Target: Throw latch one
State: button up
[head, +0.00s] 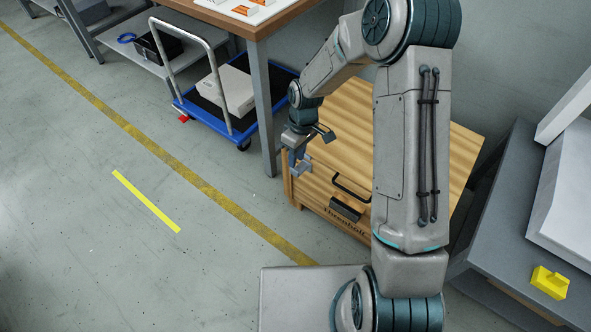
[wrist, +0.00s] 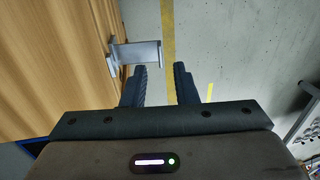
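A wooden case (head: 345,125) stands on the floor beside the workbench, with a black handle (head: 350,188) and a dark plate on its front. A grey metal latch piece (wrist: 137,54) sticks out from the wooden face in the wrist view; in the head view a grey piece (head: 304,167) shows at the case's left front corner. My gripper (wrist: 161,68) is open and empty. Its left fingertip is close to the latch piece, which lies just beyond it; I cannot tell whether they touch. In the head view my gripper (head: 297,157) is at that corner, partly covering it.
A workbench (head: 258,33) with a leg stands behind the case. A blue trolley (head: 215,118) carrying a white box is at its left. A grey bench (head: 505,200) with a yellow block (head: 549,283) is at the right.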

aim_at(301, 167)
jog(key=shift+s+a+f+b, duration=0.2)
jog(key=shift+f+b, duration=0.1)
jog(key=shift+f, duration=0.85)
jog(key=shift+s+a+f+b, duration=0.15)
jog(key=shift+f+b, duration=0.15)
jog(key=shift+f, duration=0.85)
jog(key=shift+d, duration=0.1)
grip_shut()
